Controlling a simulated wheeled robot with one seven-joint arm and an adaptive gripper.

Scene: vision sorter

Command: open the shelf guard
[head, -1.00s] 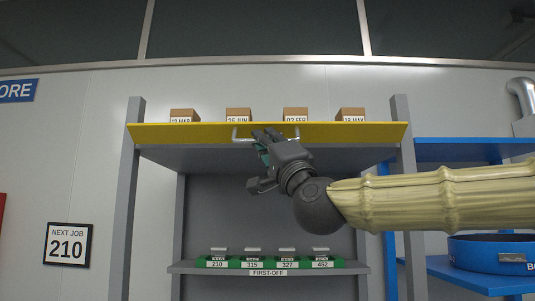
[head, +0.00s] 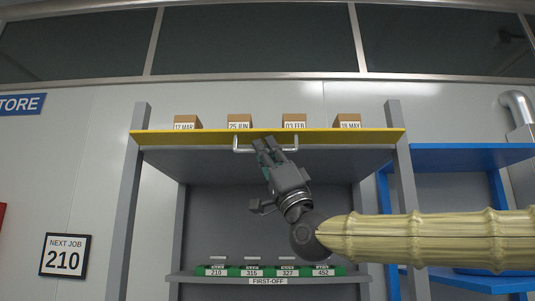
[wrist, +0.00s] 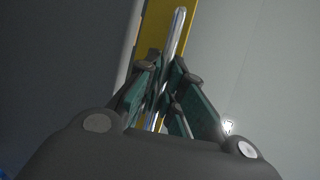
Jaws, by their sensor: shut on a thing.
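The shelf guard (head: 340,137) is a long yellow panel along the front of the top shelf, seen nearly edge-on in the head view. A silver bar handle (head: 236,143) is fixed to its front near the middle. My gripper (head: 263,143) reaches up to the handle and is shut on it. In the wrist view the green-padded fingers (wrist: 160,95) close around the silver handle bar (wrist: 178,30), with the yellow guard (wrist: 153,30) behind it. The fingers hide part of the bar.
Several cardboard boxes with date labels (head: 240,122) stand on the top shelf behind the guard. Grey posts (head: 398,165) flank the shelf. Below is a lower shelf labelled FIRST-OFF (head: 268,281) with several green-based items. A blue rack (head: 450,155) stands at the right.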

